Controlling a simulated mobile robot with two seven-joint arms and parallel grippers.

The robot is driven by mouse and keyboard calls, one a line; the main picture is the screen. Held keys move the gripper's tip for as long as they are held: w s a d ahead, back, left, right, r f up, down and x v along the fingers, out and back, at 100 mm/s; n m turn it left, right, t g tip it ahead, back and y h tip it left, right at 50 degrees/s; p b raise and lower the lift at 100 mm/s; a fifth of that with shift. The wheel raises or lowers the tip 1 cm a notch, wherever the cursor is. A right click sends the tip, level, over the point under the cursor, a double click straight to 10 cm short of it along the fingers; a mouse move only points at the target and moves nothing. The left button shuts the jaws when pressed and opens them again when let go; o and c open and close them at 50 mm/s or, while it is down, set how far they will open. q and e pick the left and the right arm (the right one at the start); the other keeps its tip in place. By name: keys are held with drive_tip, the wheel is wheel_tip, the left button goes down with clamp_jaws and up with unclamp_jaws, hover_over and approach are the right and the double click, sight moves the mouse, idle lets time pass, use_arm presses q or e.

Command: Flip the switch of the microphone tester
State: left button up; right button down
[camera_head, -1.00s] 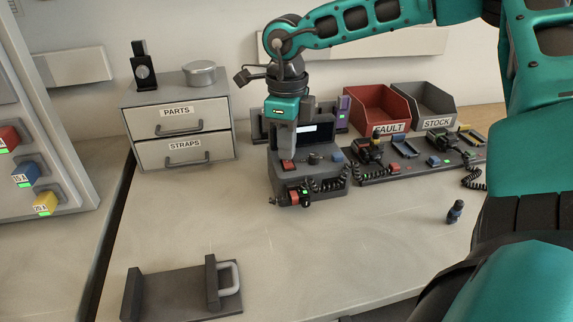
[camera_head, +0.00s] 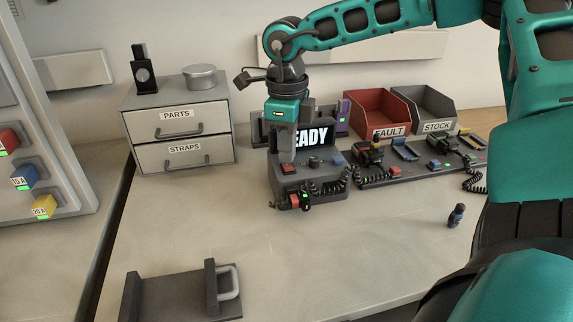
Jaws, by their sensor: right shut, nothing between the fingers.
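The microphone tester (camera_head: 325,182) is a dark box on the bench in the middle of the view. Its screen (camera_head: 318,137) is lit and shows large white letters, "EADY", with the left part hidden behind my right gripper. A red switch (camera_head: 289,169) sits on its sloped top at the left, with a dark knob and a blue button to its right. My right gripper (camera_head: 287,160) points down, shut and empty, with its tips at the red switch; I cannot tell if they touch it. My left gripper is not in view.
A grey drawer unit (camera_head: 179,143) stands left of the tester. Red FAULT (camera_head: 378,112) and grey STOCK (camera_head: 425,110) bins stand behind a rack of radios (camera_head: 420,168). A dark holder (camera_head: 180,292) lies at the front left. The bench in front is mostly clear.

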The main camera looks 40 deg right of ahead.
sight(287, 165)
drive_tip(key=shift+r+p, duration=1.45)
drive_tip(key=shift+r, duration=1.55)
